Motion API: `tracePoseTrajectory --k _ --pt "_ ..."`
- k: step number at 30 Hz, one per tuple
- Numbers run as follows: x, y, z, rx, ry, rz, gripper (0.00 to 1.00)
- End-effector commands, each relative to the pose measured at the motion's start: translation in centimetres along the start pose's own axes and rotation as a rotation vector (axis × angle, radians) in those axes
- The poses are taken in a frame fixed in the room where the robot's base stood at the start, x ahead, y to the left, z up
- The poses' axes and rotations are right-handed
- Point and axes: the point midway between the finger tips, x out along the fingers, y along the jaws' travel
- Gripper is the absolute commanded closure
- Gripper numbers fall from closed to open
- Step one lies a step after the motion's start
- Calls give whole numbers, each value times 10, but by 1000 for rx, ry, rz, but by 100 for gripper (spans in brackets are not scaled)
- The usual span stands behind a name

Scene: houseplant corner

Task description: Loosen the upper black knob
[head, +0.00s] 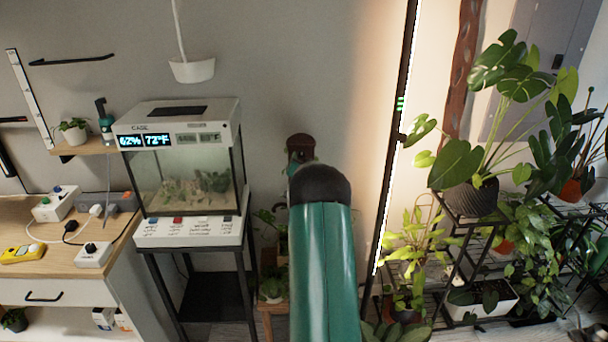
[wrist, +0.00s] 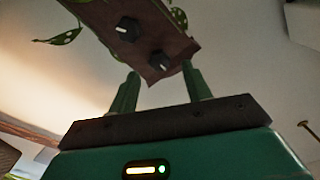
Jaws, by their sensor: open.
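In the wrist view, two black knobs with white pointer marks sit on a brown board. One knob (wrist: 128,29) is higher and left in the picture, and the other knob (wrist: 159,61) is lower and right. I cannot tell from this tilted view which is the upper one on the board (wrist: 183,45). My gripper (wrist: 161,69) is open, its two green fingers apart. The fingertips lie either side of the lower-right knob in the picture, and nothing is held. Whether they touch the board is unclear. In the head view my arm hides most of the gripper.
Leaves (wrist: 60,37) hang beside the board. In the head view, a lit light strip (head: 398,140) stands right of my arm. A plant shelf (head: 450,205) is further right. A glass terrarium (head: 185,170) and a wooden bench (head: 130,215) with plugs are at left.

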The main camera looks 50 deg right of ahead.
Motion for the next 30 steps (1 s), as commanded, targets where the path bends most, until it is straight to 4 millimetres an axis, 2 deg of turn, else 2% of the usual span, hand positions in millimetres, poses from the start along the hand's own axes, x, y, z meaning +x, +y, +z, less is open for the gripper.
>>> tracePoseTrajectory --k 9,15,21,30 --pt "-62 -1 -1 0 0 0 51" --pt "-95 -1 0 0 0 -1 51" --pt "-108 -1 0 0 1 -2 51" --pt "-108 -1 0 0 1 -1 51"
